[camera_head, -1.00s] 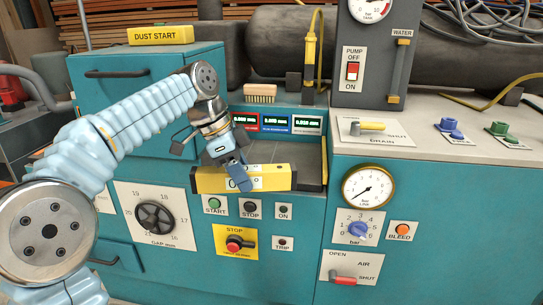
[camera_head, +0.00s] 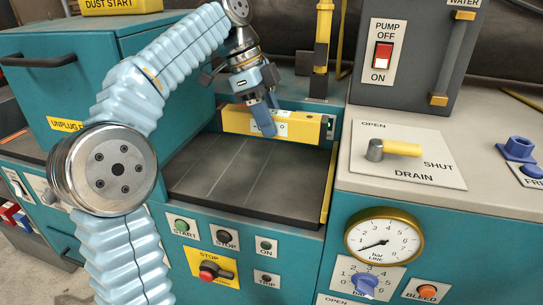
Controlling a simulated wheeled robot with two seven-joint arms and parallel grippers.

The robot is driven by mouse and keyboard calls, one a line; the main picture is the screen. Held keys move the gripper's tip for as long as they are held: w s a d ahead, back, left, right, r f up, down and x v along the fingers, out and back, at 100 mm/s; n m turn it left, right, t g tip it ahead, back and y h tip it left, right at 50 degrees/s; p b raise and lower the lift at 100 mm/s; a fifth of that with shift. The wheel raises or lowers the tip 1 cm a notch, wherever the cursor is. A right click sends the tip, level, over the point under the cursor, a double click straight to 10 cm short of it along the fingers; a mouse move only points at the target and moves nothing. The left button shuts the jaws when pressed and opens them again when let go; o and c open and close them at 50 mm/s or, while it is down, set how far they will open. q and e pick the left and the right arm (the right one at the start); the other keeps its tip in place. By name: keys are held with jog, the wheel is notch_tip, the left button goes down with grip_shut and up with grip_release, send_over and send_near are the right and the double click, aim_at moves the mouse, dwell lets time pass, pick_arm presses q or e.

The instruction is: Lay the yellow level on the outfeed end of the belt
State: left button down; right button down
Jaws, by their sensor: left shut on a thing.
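The yellow level (camera_head: 302,129) is a long bar held roughly crosswise at the back of the dark belt (camera_head: 235,185). My left gripper (camera_head: 264,122) is shut on its middle, with a blue finger over the front face. The level's lower edge is close to the belt's far edge; I cannot tell whether it touches. The belt in front of it is bare. My right gripper is out of view.
A yellow-edged wall (camera_head: 329,190) bounds the belt on the right. A grey pump box (camera_head: 408,60) and a yellow drain lever (camera_head: 400,148) stand to the right. The stop button (camera_head: 208,271) is on the front panel below the belt.

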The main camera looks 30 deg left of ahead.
aim_at(248, 109)
pick_arm(q)
notch_tip(248, 109, down, 5)
jog(key=shift+w+r+b, duration=0.1)
jog(key=shift+b, duration=0.6)
jog(key=shift+f+b, duration=0.45)
jog(key=shift+f, duration=1.95)
jog(key=c, duration=0.6)
grip_release()
jog(key=shift+f, duration=0.1)
jog(key=shift+c, duration=0.2)
jog(key=p+v, duration=0.3)
jog(key=v, duration=0.9)
